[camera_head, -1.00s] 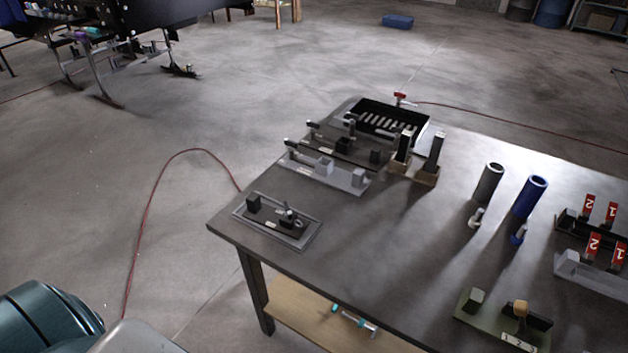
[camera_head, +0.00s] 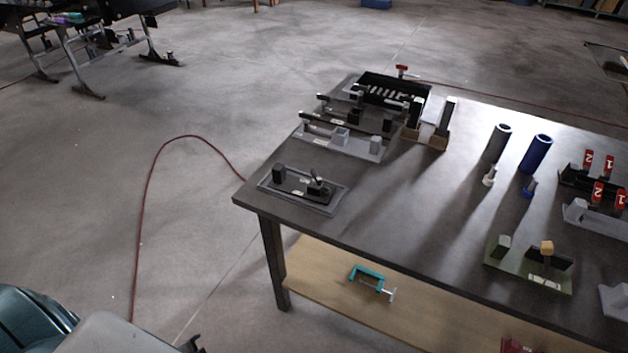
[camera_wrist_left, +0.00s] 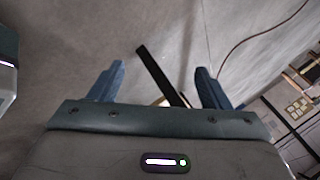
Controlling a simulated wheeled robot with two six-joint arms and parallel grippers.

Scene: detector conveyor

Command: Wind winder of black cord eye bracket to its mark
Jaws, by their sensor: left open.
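A black bracket (camera_head: 290,184) with an upright block and a small winder-like part (camera_head: 317,184) lies in a shallow grey tray (camera_head: 331,210) at the table's near left corner. The winder's angle and any mark are too small to read. Another dark bracket (camera_head: 352,122) stands farther back, behind a grey one; I cannot tell which is the cord eye bracket. My left gripper (camera_wrist_left: 158,82) is open and empty in the left wrist view, well away from the brackets. My right gripper is not in view.
The dark table (camera_head: 400,215) has a lower wooden shelf with a teal clamp (camera_head: 368,277). A grey tube (camera_head: 498,143), a blue tube (camera_head: 537,154) and a green bracket (camera_head: 530,272) stand to the right. A red cable (camera_head: 150,190) runs over the floor left of the table.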

